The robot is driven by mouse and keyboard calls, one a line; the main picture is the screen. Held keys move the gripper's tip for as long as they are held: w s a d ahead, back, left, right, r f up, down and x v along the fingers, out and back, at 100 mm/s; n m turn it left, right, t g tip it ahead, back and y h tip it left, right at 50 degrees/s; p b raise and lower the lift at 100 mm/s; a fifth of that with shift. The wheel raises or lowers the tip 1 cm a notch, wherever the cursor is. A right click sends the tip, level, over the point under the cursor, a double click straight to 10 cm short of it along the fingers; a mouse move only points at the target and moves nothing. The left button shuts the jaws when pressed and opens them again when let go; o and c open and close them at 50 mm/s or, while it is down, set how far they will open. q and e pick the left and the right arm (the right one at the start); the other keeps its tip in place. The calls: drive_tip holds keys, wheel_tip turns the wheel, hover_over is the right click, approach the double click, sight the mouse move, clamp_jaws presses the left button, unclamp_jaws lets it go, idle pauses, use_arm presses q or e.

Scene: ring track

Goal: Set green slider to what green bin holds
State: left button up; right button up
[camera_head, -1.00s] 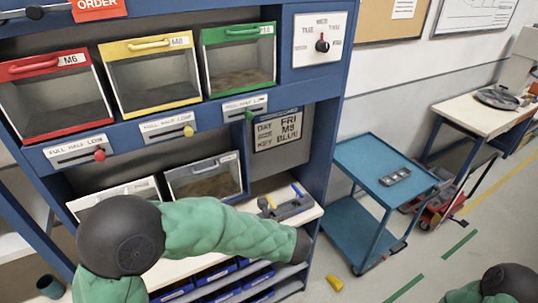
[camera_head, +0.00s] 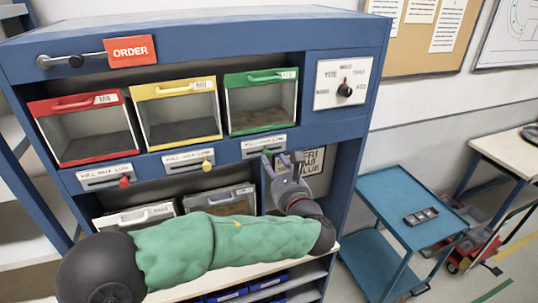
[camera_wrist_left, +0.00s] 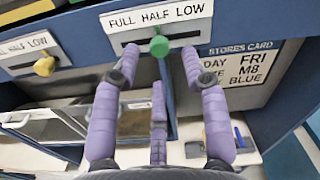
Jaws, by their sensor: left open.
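The green bin (camera_head: 260,103) is at the right of the upper bin row in the head view. A thin brownish layer shows low behind its clear front. The green slider knob (camera_wrist_left: 159,46) sits below the word HALF on its FULL HALF LOW label (camera_wrist_left: 157,17), near the middle of its slot. In the head view the knob is largely hidden by my left gripper (camera_head: 281,160). In the left wrist view my left gripper (camera_wrist_left: 157,68) is open and empty, its fingers spread just below and to both sides of the knob. I cannot tell whether any finger touches it.
The yellow slider knob (camera_wrist_left: 44,66) is to the left, and the red slider knob (camera_head: 125,182) farther left. A stores card (camera_wrist_left: 238,65) hangs right of the gripper. Grey-framed bins (camera_head: 219,200) are below. A blue cart (camera_head: 411,205) stands right of the cabinet.

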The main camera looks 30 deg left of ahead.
sight(268, 156)
use_arm(q)
drive_tip(key=shift+p+x, duration=0.35)
drive_tip(key=shift+x, duration=2)
clamp_jaws()
